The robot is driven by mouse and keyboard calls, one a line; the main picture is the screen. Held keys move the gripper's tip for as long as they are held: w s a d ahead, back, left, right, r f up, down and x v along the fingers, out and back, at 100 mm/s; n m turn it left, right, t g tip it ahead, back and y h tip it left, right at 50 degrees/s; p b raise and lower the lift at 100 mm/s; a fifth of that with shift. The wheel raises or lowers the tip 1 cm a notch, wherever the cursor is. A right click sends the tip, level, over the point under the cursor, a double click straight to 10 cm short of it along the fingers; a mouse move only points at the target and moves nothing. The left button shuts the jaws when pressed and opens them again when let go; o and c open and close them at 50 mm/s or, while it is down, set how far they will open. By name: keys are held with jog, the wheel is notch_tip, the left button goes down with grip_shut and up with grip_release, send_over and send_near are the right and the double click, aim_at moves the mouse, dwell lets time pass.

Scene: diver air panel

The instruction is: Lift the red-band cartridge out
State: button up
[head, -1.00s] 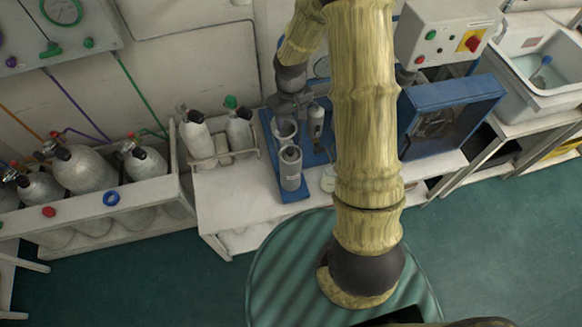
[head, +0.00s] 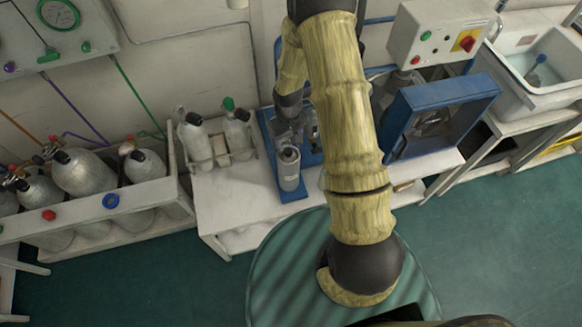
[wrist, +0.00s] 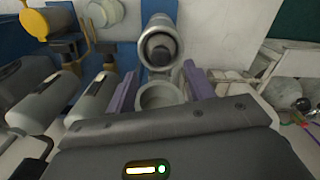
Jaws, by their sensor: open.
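I cannot make out a red band on any cartridge in these frames. In the wrist view my gripper (wrist: 162,88) is open, its two purple fingers apart on either side of an open grey cup (wrist: 163,97). Nothing is visibly held. Just beyond the cup stands a grey cylindrical housing (wrist: 158,22) with a dark round piece inside its mouth. It also shows in the head view (head: 289,172) on the blue base, in front of my gripper. Grey cylinders with dark ends (wrist: 38,97) lie in view left of my gripper. My arm hides part of the blue base.
A rack with two small bottles (head: 196,140) stands left of the blue base (head: 296,194). A blue open-fronted box (head: 440,95) and a control box (head: 436,35) are at right. The white bench front (head: 235,200) is clear. Large cylinders (head: 85,172) stand further left.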

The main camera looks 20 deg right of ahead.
aim_at(288, 150)
jog(key=shift+s+a+f+p, duration=0.1)
jog(key=shift+a+f+p, duration=0.2)
jog(key=shift+f, duration=0.35)
jog(key=shift+d+f+p, duration=0.15)
jog(key=shift+f+p, duration=0.1)
jog(key=shift+f, duration=0.7)
jog(key=shift+d+f+p, duration=0.1)
jog(key=shift+f+p, duration=0.1)
jog(key=shift+f, duration=0.75)
jog(key=shift+c, duration=0.2)
grip_shut()
